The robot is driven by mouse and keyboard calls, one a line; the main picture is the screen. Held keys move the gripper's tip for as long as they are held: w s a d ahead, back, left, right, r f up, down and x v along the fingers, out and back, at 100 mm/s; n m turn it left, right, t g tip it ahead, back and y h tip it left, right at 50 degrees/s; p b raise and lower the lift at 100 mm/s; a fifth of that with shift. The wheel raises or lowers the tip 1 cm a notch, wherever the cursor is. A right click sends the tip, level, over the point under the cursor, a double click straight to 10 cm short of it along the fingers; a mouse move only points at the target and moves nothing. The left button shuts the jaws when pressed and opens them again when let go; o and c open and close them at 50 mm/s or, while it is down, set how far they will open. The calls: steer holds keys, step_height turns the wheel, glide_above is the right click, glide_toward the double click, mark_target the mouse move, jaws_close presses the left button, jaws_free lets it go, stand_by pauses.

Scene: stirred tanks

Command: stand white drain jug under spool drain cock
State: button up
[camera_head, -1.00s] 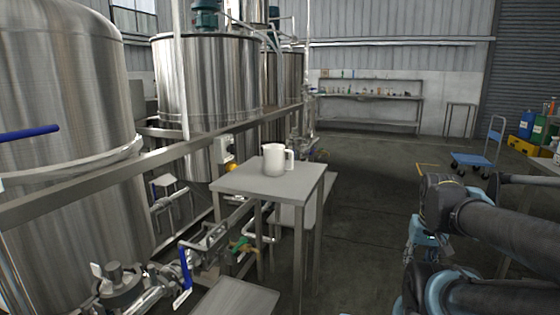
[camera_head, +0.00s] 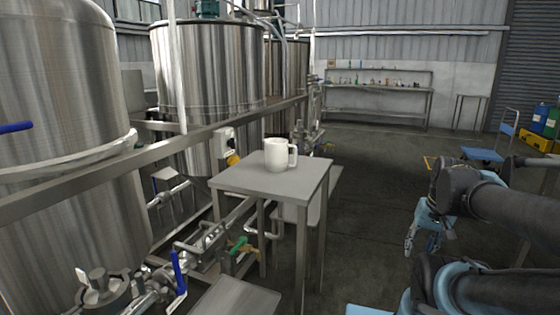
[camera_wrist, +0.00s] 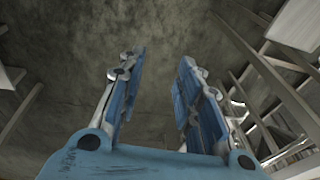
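The white jug (camera_head: 279,155) stands upright on a small grey metal table (camera_head: 240,180) in the middle of the head view, its handle to the right. A pipe spool with a green-handled cock (camera_head: 238,245) shows low, left of the table's legs. I cannot tell for sure that this is the drain cock. A low grey stand (camera_head: 236,298) is in front of it. My gripper (camera_head: 412,244) hangs at the right, well apart from the jug. In the wrist view my gripper (camera_wrist: 158,75) is open, with nothing between the fingers.
Large steel tanks (camera_head: 205,85) and a long rail line the left side. A blue-handled valve (camera_head: 179,272) is at lower left. A blue trolley (camera_head: 485,153) stands far right. Open floor (camera_head: 375,190) lies between the table and my arm.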

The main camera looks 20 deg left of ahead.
steer(key=w+a+r+m+y, duration=0.4)
steer(key=w+a+r, duration=0.1)
steer(key=w+a, duration=0.25)
steer(key=m+g+y, duration=0.4)
steer(key=m+y, duration=0.8)
steer(key=y, duration=0.1)
glide_toward(295, 163)
steer(key=a, duration=0.3)
steer(key=a+r, duration=0.1)
steer(key=a, duration=0.6)
steer(key=shift+s+r, duration=0.15)
jaws_close()
